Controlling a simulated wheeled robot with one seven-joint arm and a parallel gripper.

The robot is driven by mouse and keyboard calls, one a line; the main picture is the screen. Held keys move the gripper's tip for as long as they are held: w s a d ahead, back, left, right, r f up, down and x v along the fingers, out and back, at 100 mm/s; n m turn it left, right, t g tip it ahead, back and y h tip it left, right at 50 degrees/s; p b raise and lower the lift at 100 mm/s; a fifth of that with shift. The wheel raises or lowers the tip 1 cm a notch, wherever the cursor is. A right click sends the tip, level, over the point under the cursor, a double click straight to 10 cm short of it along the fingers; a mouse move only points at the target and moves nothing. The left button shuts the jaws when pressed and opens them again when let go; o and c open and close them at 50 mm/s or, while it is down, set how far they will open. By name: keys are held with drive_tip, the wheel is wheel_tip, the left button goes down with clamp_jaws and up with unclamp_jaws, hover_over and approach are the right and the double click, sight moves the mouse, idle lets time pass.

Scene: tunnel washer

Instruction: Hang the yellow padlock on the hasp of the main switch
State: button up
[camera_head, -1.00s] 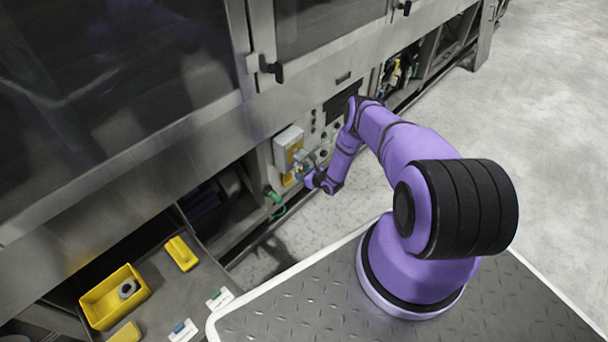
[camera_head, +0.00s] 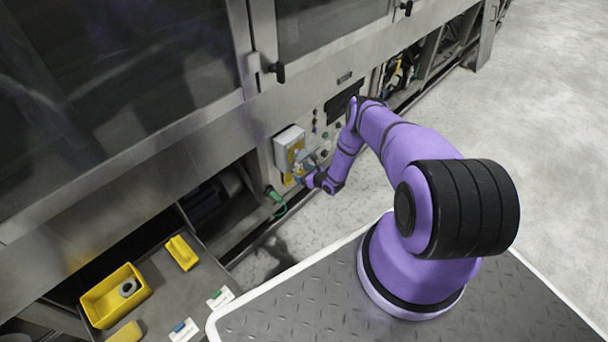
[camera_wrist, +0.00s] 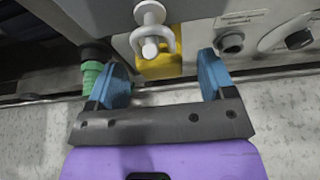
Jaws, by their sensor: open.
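The yellow padlock (camera_wrist: 162,66) shows in the wrist view below a pale, round-ended peg (camera_wrist: 150,47), which looks like the hasp. Its light grey U-shaped shackle appears to loop over the peg; the exact contact cannot be told. In the head view the padlock is a small yellow patch (camera_head: 288,180) under the grey switch box (camera_head: 286,143). My gripper (camera_wrist: 164,82) is open, its two blue fingers apart to the left and right of the padlock and nearer the camera, with nothing between the tips. In the head view my gripper (camera_head: 303,178) is partly hidden by its wrist.
A green connector (camera_wrist: 92,75) is close beside the left finger. A dark round fitting (camera_wrist: 230,42) and a rotary knob (camera_wrist: 298,38) are on the panel at right.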

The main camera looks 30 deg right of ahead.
drive_tip(key=v, duration=1)
drive_tip(key=shift+s+r, duration=0.2)
drive_tip(key=shift+s, duration=0.15)
drive_tip(key=shift+d, duration=0.15)
